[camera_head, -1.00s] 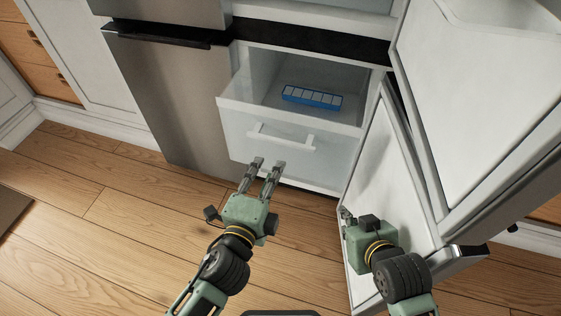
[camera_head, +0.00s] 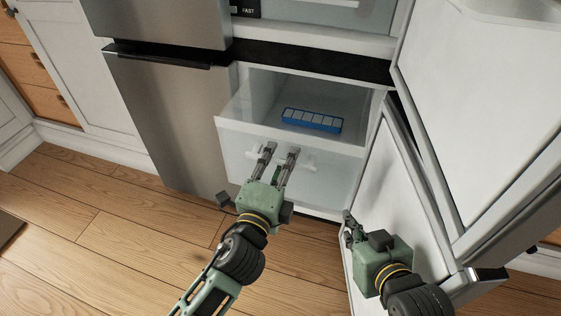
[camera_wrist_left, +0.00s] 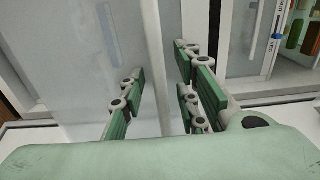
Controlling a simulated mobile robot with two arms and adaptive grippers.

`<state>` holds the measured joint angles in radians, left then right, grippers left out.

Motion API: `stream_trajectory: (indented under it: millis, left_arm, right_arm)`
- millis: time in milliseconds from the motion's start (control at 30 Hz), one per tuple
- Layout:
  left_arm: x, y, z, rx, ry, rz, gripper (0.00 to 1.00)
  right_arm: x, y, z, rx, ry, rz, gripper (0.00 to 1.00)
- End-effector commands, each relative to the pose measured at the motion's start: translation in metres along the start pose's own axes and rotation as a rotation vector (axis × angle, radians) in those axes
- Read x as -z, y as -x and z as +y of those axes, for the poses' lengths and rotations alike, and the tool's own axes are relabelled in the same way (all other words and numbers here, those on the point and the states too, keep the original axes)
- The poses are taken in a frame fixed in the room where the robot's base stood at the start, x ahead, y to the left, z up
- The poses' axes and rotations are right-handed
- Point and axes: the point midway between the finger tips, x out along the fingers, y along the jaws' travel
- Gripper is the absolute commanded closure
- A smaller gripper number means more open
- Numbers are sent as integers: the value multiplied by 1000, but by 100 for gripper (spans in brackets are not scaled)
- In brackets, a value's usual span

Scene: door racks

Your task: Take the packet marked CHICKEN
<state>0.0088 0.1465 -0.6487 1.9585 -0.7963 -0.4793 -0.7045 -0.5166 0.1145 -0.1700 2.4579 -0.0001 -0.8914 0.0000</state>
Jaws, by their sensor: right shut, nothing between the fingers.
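I see no packet with a readable CHICKEN mark. The translucent freezer drawer (camera_head: 235,140) is pulled out, and a blue tray with pale square cells (camera_head: 312,120) lies inside it. My left gripper (camera_head: 281,149) is open in front of the drawer's pale handle (camera_head: 308,162), its fingers overlapping the handle in the head view; I cannot tell if they touch it. In the left wrist view the fingers (camera_wrist_left: 157,75) stand apart with nothing clearly gripped. My right gripper (camera_head: 347,222) is shut and empty beside the inner face of the open lower door.
The open lower door (camera_head: 398,190) and the open upper door (camera_head: 485,110) stand to the right. A closed steel door (camera_head: 175,110) is left of the drawer.

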Motion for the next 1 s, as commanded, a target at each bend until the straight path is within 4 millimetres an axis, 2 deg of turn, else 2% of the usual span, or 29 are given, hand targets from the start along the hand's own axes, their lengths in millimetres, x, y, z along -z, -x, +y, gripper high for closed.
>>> stream_trajectory:
  millis: [200,533,1000]
  left_arm:
    - [0,0,0,0,0,0,72]
    - [0,0,0,-1,0,0,100]
    - [0,1,1,-2,1,0,100]
  right_arm:
    - [0,0,0,0,0,0,100]
    - [0,0,0,0,0,-1,100]
    - [0,0,0,0,0,-1,100]
